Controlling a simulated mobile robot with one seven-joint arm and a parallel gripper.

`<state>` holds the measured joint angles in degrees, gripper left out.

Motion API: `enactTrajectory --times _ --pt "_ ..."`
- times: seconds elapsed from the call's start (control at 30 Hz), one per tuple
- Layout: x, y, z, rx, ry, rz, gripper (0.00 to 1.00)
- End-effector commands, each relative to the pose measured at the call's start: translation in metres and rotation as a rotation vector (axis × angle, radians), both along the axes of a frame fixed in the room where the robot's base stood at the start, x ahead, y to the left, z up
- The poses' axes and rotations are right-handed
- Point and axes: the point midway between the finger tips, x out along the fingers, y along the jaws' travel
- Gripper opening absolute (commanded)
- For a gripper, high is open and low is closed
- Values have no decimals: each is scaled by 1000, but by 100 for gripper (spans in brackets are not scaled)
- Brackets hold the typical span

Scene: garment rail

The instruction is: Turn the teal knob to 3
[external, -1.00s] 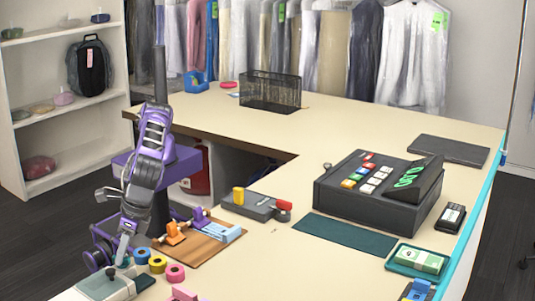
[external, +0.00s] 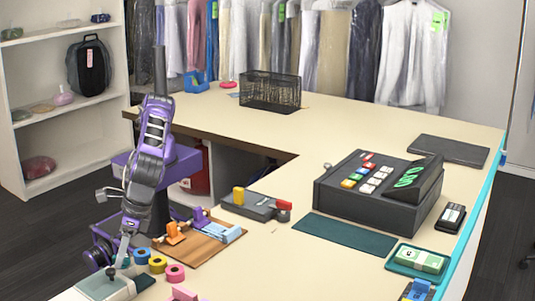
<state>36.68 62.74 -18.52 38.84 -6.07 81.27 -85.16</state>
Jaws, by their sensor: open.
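A low grey-green box (external: 104,285) sits at the near left corner of the counter, partly cut off by the lower frame edge. A small dark knob-like piece (external: 111,271) stands on its top; its colour, its pointer and any numbers are too small to read. My gripper (external: 122,264) points down just above and beside this piece, on its right. It is open and holds nothing that I can see. Whether a finger touches the piece cannot be told.
Teal, yellow and pink tape rolls (external: 158,264) stand close right of the box. A wooden board (external: 205,248) with orange and blue items lies behind them. A dark cash register (external: 378,195) is farther right. The counter's middle front is clear.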

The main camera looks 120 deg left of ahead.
Motion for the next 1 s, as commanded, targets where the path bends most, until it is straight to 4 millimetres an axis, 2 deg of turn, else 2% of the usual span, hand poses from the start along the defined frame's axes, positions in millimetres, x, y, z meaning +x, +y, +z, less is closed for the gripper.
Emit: enactTrajectory --times 0.87,0.9,1.0 --pt "-5 2 -5 -4 -2 862 51" --pt "-4 5 9 -5 -3 870 51" --pt "-4 14 29 -4 -2 869 51"
